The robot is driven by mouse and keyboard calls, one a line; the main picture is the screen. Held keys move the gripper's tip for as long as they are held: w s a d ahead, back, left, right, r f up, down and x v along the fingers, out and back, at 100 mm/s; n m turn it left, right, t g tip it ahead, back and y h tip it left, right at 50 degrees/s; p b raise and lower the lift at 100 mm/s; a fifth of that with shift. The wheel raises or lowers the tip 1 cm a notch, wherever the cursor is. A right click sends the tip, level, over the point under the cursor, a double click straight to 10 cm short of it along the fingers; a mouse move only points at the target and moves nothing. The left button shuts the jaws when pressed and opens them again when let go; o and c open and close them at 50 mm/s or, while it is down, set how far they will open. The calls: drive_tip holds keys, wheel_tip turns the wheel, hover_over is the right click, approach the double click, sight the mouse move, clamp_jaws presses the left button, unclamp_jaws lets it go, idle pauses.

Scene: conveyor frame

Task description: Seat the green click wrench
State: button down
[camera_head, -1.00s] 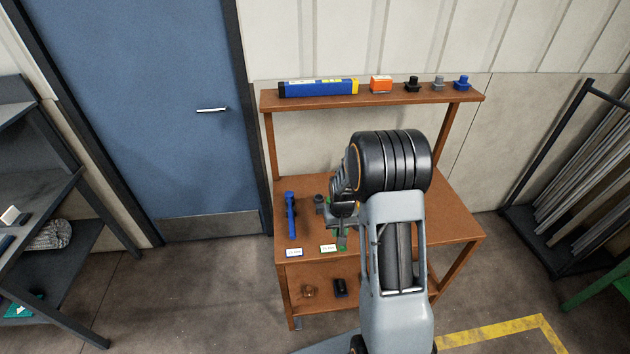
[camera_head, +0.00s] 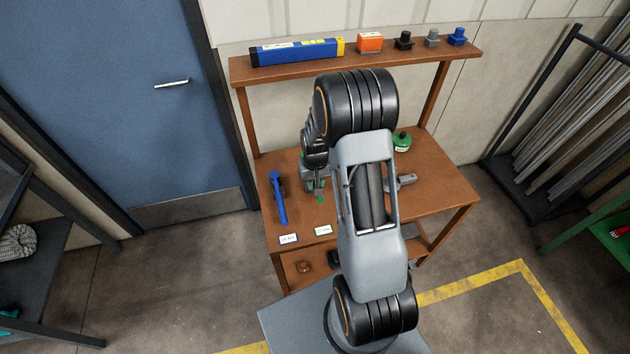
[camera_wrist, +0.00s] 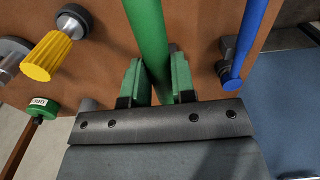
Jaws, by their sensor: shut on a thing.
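The green click wrench (camera_wrist: 148,35) shows in the wrist view as a green shaft running between my gripper's two green-padded fingers. My gripper (camera_wrist: 155,80) is shut on it. The wrench's far end leaves the top of the wrist picture, and its other end is hidden by the gripper. In the head view my gripper (camera_head: 316,186) is over the left part of the brown bench (camera_head: 440,190), mostly hidden by my arm. I cannot tell there whether the wrench touches the bench. A blue wrench (camera_head: 279,198) lies to its left, with a white label (camera_head: 288,239) in front.
A second white label (camera_head: 323,230) is at the front edge. A green round container (camera_head: 402,142) and a grey metal part (camera_head: 406,180) are on the bench's right. A yellow-handled tool (camera_wrist: 48,56) shows in the wrist view. The upper shelf (camera_head: 380,57) holds several items.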

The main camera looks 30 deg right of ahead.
drive_tip(key=shift+s, duration=0.1)
drive_tip(key=shift+f+b, duration=0.2)
drive_tip(key=shift+b, duration=0.1)
drive_tip(key=shift+f+b, duration=1.65)
drive_tip(key=shift+f, duration=0.35)
drive_tip(key=shift+f+b, duration=0.25)
drive_tip(key=shift+b, duration=0.2)
drive_tip(key=shift+f+b, duration=1)
drive_tip(key=shift+f, duration=0.3)
drive_tip(key=c, duration=0.9)
unclamp_jaws()
drive_tip(key=shift+s, duration=0.1)
drive_tip(key=shift+o, duration=0.2)
